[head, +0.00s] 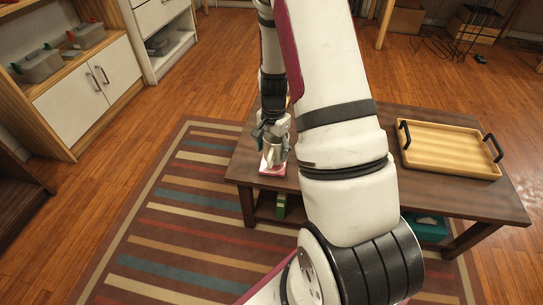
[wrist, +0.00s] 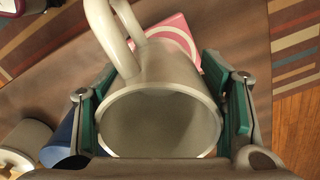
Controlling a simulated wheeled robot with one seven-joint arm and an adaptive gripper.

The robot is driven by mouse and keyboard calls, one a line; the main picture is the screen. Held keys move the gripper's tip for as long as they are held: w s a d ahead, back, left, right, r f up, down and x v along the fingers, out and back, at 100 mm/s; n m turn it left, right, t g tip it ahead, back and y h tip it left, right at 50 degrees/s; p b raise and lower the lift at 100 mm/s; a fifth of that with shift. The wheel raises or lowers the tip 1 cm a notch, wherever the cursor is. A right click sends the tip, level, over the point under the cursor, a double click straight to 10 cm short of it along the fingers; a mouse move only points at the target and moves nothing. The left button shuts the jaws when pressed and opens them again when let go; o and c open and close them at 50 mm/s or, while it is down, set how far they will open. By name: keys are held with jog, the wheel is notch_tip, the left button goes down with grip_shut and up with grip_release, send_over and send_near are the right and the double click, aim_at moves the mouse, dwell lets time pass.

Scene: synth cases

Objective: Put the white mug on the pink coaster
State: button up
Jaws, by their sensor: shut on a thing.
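The white mug (wrist: 160,85) is between the green-padded fingers of my gripper (wrist: 162,112), which is shut on it. In the wrist view its open mouth faces the camera and its handle points up the picture. The pink coaster (wrist: 178,27) shows partly behind the mug. In the head view my gripper (head: 272,132) is at the table's left end, with the mug (head: 273,153) under it and the coaster (head: 270,170) just below. The mug hides part of the coaster, and I cannot tell whether they touch.
The brown table (head: 243,168) also bears a wooden tray (head: 450,152) with black handles at the right. A blue object (wrist: 64,146) and a pale, round-topped object (wrist: 27,138) are left of my gripper in the wrist view. My arm hides the table's middle in the head view.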

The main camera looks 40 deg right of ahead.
jog(key=shift+w+f, duration=0.25)
jog(key=shift+w, duration=0.25)
jog(key=shift+f+b, duration=1.05)
jog(key=shift+f, duration=0.5)
jog(key=shift+f, duration=0.15)
jog(key=o, duration=1.4)
